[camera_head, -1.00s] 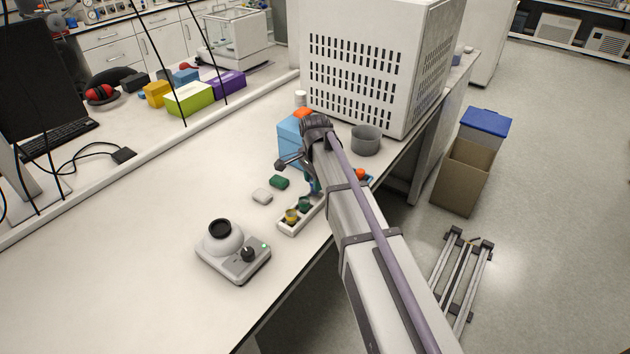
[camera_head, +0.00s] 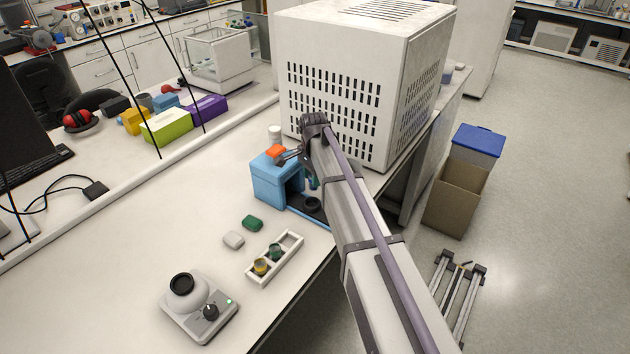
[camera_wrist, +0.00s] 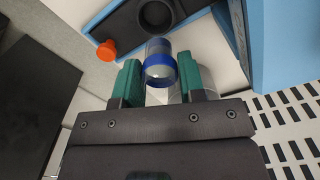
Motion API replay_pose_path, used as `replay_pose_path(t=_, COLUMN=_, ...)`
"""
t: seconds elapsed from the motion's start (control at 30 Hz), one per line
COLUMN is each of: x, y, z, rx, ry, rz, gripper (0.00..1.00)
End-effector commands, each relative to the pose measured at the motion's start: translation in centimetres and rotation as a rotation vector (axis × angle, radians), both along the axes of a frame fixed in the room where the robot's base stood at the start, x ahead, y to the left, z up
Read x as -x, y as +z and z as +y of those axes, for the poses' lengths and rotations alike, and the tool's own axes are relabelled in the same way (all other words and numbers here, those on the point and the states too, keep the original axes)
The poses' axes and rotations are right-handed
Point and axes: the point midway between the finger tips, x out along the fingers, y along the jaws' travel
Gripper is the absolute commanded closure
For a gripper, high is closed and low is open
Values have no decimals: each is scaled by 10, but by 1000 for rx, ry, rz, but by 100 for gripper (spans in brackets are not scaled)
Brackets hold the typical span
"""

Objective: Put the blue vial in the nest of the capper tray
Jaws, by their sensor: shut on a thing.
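The blue vial (camera_wrist: 160,62), clear with a blue band, is held between the green fingers of my gripper (camera_wrist: 161,84) in the wrist view. The dark capper tray (camera_wrist: 121,24) with its round nest (camera_wrist: 156,14) lies just beyond the vial. The vial appears apart from the nest; its height above it is unclear. In the head view, the blue capper (camera_head: 268,187) stands on the bench, and the tray's dark ring (camera_head: 312,204) shows at its open front. My gripper (camera_head: 312,181) is at that opening, mostly hidden by my arm, and the vial cannot be made out there.
A large white vented cabinet (camera_head: 345,100) stands behind the capper.

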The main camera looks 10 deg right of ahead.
Motion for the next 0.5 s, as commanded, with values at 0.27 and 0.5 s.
replay_pose_path(t=0.27, x=1, y=-17, z=0, rx=0, ry=2, rz=0, gripper=86)
replay_pose_path(t=0.5, x=1, y=-39, z=0, rx=0, ry=2, rz=0, gripper=86)
